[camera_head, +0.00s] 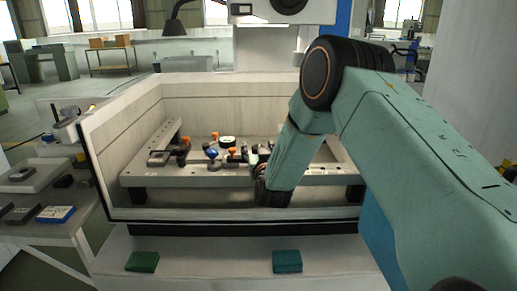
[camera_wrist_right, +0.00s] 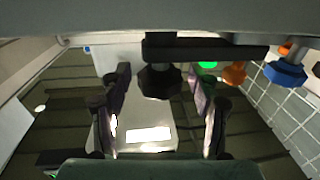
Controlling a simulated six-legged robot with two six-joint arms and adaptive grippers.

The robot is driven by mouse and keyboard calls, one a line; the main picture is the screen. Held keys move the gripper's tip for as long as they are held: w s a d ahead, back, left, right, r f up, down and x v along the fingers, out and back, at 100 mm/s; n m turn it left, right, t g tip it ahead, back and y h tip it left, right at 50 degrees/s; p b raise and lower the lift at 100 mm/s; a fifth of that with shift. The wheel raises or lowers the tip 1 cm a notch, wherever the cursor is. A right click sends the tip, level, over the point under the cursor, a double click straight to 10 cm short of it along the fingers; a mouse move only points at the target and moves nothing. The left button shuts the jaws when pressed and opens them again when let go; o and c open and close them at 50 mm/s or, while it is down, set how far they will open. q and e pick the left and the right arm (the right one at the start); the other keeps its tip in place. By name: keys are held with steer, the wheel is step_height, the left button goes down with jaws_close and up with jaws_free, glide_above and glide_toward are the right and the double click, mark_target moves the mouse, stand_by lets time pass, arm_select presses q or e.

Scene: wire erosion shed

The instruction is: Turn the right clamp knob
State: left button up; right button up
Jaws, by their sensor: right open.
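A dark clamp knob (camera_wrist_right: 160,81) hangs below a black clamp bar (camera_wrist_right: 205,48) in the right wrist view. My right gripper (camera_wrist_right: 161,78) is open, with one finger on each side of this knob. Gaps show between the knob and both fingers, so I see no contact. In the head view my right gripper (camera_head: 259,155) is over the right part of the work frame (camera_head: 310,177) inside the tank. My forearm and wrist hide much of it, and the knob cannot be made out there. My left gripper is not in view.
A blue knob (camera_head: 212,153) and an orange knob (camera_head: 232,151) stand left of my gripper. The tank's front wall (camera_head: 200,214) lies nearer to me. A green block (camera_head: 142,261) and a teal block (camera_head: 287,261) lie on the front ledge. A side table holds trays at left.

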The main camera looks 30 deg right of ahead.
steer(key=v, duration=1.2)
steer(key=shift+o, duration=0.3)
